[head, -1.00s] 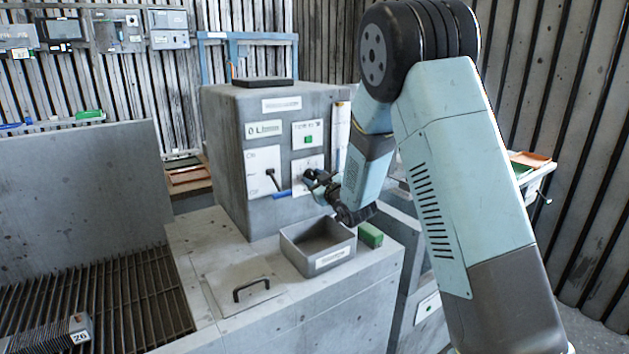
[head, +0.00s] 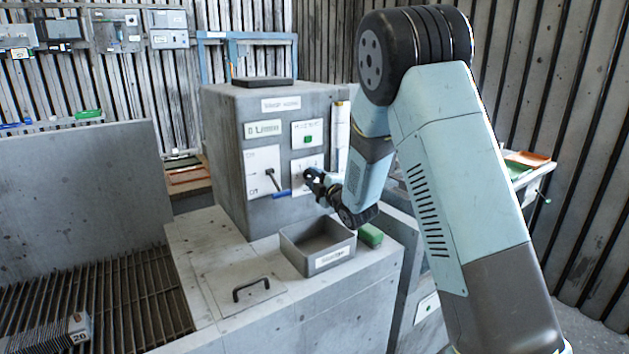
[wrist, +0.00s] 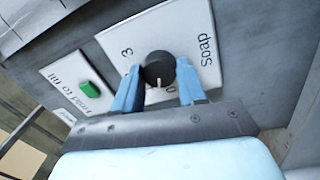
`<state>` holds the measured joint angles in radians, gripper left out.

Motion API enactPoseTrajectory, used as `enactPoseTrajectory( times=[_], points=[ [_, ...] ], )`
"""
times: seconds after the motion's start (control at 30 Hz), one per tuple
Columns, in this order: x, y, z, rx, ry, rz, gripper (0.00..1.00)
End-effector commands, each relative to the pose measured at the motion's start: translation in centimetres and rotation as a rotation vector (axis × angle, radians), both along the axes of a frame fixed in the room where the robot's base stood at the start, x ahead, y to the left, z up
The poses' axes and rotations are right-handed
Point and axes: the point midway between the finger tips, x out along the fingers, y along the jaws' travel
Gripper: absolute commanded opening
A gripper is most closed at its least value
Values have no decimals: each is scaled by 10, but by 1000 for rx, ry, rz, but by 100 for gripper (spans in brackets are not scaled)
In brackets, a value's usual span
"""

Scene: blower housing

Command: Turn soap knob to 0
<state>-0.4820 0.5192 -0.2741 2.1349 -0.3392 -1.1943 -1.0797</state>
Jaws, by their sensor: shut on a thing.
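The black, round soap knob (wrist: 158,68) sits on a white plate (wrist: 205,42) marked "Soap", with "3" and "0" printed around it. Its white pointer line faces down in the wrist view, close to the "0", though a small offset is hard to judge. My gripper (wrist: 160,80) is shut on the knob, with one blue finger on each side. In the head view my gripper (head: 309,180) reaches the front of the grey housing (head: 226,165) from the right and hides the knob.
A green button (head: 308,139) is above the gripper. A lever with a blue handle (head: 282,193) is close to its left. An open grey tray (head: 290,245) and a green block (head: 370,235) lie below. A lid with a black handle (head: 251,288) is at the front.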

Motion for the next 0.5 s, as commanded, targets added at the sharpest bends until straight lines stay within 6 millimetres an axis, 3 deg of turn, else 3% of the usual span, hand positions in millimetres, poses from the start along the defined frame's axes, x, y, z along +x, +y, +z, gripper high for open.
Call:
enactPoseTrajectory(
  times=[0.5],
  points=[
    [-2, 2, -6, -291, -183, 7, 10]
  ],
)
